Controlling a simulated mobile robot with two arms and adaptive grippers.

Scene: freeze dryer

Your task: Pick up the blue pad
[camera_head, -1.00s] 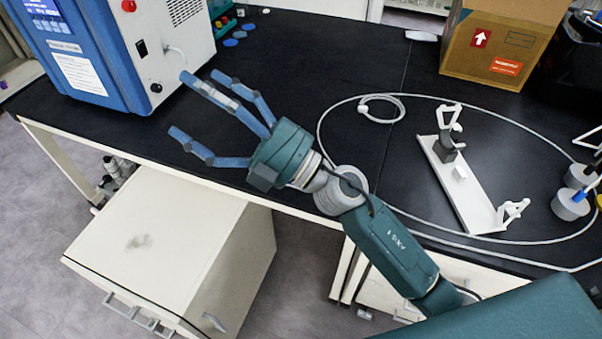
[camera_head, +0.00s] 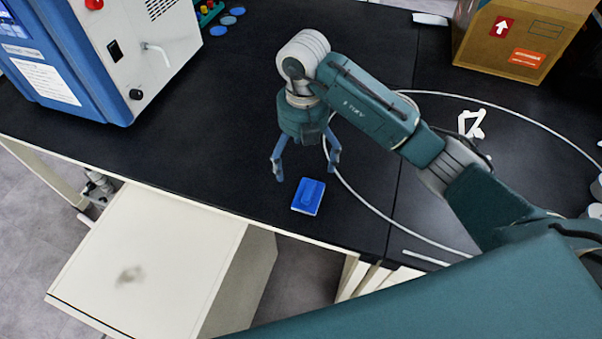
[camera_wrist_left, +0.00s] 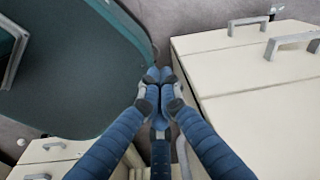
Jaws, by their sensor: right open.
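The blue pad (camera_head: 308,196) lies flat on the black bench top near its front edge, with a raised blue grip along its top and a pale rim at its base. My right gripper (camera_head: 306,172) points down just behind the pad in the head view. Its blue fingers are spread, open and empty, and do not appear to touch the pad. My left gripper (camera_wrist_left: 158,76) shows only in the left wrist view, with its fingertips together and nothing visible between them, over the floor beside pale cabinets.
A blue-and-white machine (camera_head: 120,50) stands at the left of the bench. A cardboard box (camera_head: 522,38) stands at the back right. A pale cable (camera_head: 350,190) curves right of the pad. A white cabinet (camera_head: 150,260) stands below the bench front.

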